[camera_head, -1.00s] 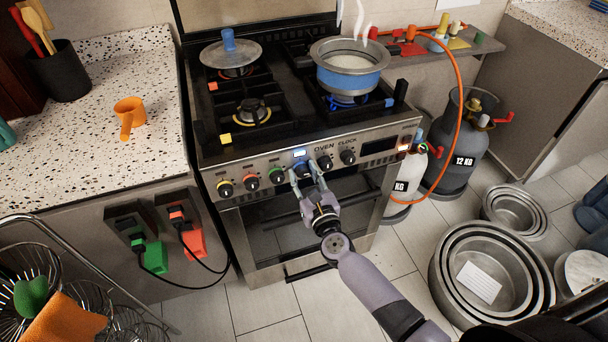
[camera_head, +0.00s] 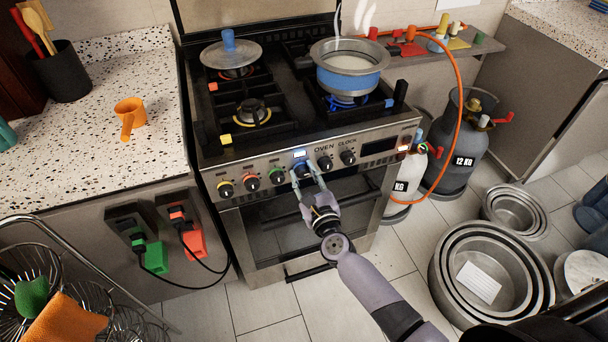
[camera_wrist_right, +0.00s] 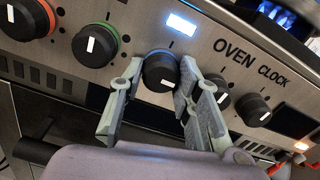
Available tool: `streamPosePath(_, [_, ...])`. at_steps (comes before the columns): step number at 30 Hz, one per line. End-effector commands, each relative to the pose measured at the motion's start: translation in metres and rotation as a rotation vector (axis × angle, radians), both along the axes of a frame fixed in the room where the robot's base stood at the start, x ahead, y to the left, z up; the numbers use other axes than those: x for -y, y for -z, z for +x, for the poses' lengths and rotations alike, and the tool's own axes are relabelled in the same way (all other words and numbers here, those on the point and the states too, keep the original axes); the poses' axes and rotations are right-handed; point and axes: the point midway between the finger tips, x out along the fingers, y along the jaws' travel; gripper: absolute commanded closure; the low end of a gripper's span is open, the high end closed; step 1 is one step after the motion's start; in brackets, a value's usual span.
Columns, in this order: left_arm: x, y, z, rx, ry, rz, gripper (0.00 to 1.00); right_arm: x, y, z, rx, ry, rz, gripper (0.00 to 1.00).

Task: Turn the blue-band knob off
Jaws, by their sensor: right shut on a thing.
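The blue-band knob (camera_head: 301,170) is on the stove's front panel, under a small lit display. My right gripper (camera_head: 306,172) is shut on the knob. Its two fingers (camera_wrist_right: 160,82) are on the knob's left and right sides. A blue flame (camera_head: 343,101) burns under the blue-banded pot (camera_head: 349,80) at the front right burner. My left gripper is not in view.
Yellow (camera_head: 226,188), red (camera_head: 251,183) and green (camera_head: 276,176) ringed knobs sit left of the held knob. The oven (camera_head: 325,163) and clock (camera_head: 348,157) knobs are close on its right. The oven handle (camera_head: 310,270) is below. Gas cylinders (camera_head: 459,150) and nested pots (camera_head: 490,270) stand right.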

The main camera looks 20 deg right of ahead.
Motion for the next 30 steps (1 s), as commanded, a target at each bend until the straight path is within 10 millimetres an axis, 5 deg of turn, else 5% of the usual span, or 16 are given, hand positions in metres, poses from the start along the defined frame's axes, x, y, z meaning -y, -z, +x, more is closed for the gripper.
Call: streamPosePath(30, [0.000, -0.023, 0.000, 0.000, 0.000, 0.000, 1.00, 0.001, -0.002, 0.000, 0.030, -0.001, -0.958, 0.97])
